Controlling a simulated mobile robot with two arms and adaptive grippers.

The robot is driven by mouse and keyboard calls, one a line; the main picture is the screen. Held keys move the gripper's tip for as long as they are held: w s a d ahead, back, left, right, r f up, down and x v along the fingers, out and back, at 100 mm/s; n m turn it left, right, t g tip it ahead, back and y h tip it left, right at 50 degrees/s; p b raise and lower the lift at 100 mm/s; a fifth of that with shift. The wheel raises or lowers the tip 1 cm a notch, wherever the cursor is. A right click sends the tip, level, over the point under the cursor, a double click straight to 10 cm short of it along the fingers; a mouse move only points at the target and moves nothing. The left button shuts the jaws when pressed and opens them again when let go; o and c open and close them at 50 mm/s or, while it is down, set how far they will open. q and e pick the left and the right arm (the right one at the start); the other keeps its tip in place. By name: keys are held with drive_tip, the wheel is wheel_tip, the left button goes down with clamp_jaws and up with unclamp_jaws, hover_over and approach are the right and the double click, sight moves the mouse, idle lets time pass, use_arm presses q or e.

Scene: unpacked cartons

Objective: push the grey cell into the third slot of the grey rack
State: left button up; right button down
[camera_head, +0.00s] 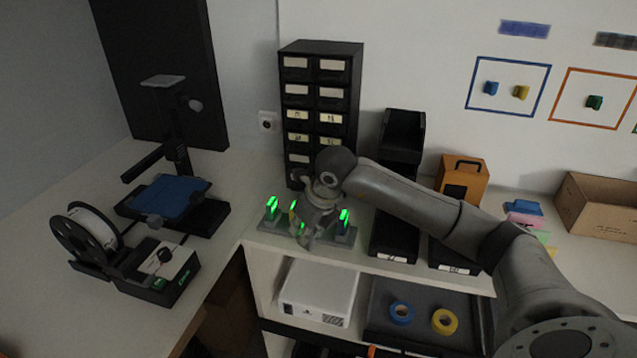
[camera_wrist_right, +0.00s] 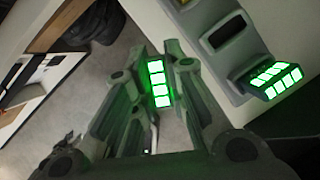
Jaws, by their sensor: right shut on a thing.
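The grey rack (camera_head: 346,238) stands on the bench in front of the drawer cabinet; it also shows at the upper right of the wrist view (camera_wrist_right: 206,47). The wrist view shows a dark, empty slot (camera_wrist_right: 227,33) beside a lit cell (camera_wrist_right: 275,80). My right gripper (camera_head: 306,240) is shut on a cell with green light bars (camera_wrist_right: 159,83), apart from the rack; its body is mostly hidden by the fingers. My left gripper is out of view.
The black drawer cabinet (camera_head: 320,100) stands close behind the rack, with black bins (camera_head: 394,238) to the right. A 3D printer (camera_head: 170,198) and a filament spool (camera_head: 88,238) are at the left. Below are a white box (camera_head: 318,293) and a tray with tape rolls (camera_head: 401,312).

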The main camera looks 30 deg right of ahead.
drive_tip(key=w+d+r+m+g+h+p, duration=0.15)
drive_tip(key=w+d+r+m+h, duration=0.4)
drive_tip(key=m, duration=0.65)
drive_tip(key=shift+m+y, duration=0.3)
drive_tip(key=shift+y, duration=0.25)
drive_tip(key=shift+s+d+f+b, duration=0.1)
drive_tip(key=shift+d+f+b, duration=0.25)
drive_tip(key=shift+f, duration=0.6)
drive_tip(key=shift+s+d+f+b, duration=0.15)
drive_tip(key=shift+f+b, duration=0.35)
drive_tip(key=shift+f, duration=0.4)
drive_tip(key=shift+d+f+b, duration=0.25)
drive_tip(key=shift+f+b, duration=0.2)
drive_tip(key=shift+f, duration=0.5)
drive_tip(key=shift+f+b, duration=0.9)
drive_tip(key=shift+b, duration=0.25)
drive_tip(key=c, duration=1.4)
unclamp_jaws()
drive_tip(key=shift+o, duration=0.2)
